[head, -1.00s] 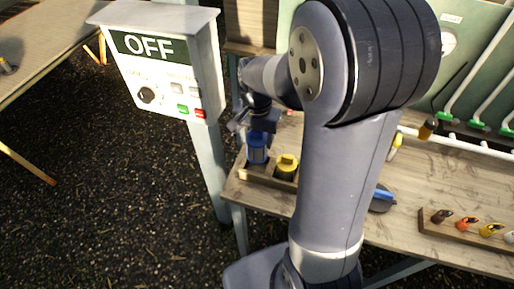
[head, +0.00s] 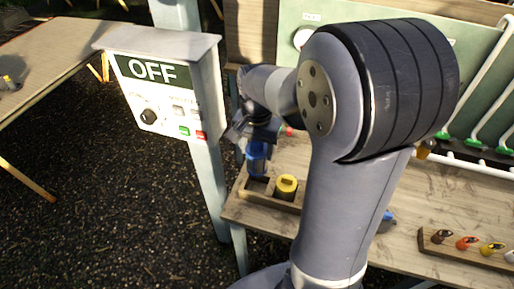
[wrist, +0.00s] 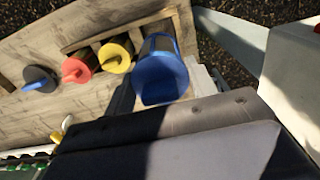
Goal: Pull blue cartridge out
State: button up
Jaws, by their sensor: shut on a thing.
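The blue cartridge (head: 258,160) is held below my gripper (head: 257,132) at the left end of the wooden rack (head: 274,197). In the wrist view its blue cap (wrist: 162,78) is large, with its dark, ribbed body (wrist: 158,44) behind it. My gripper (wrist: 160,92) is shut on it, one dark finger at the left of the cap and a pale part at its right. In the head view an open slot shows just under the cartridge. I cannot tell whether its lower end is fully clear of the rack.
A yellow-capped cartridge (head: 286,186) stands right beside it in the rack. The wrist view also shows a red cap (wrist: 80,66) and a dark, blue-handled piece (wrist: 40,80). A control box reading OFF (head: 160,80) stands close at the left on a post.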

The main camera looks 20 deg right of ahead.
jog(key=shift+r+p, duration=1.3)
jog(key=shift+r, duration=0.45)
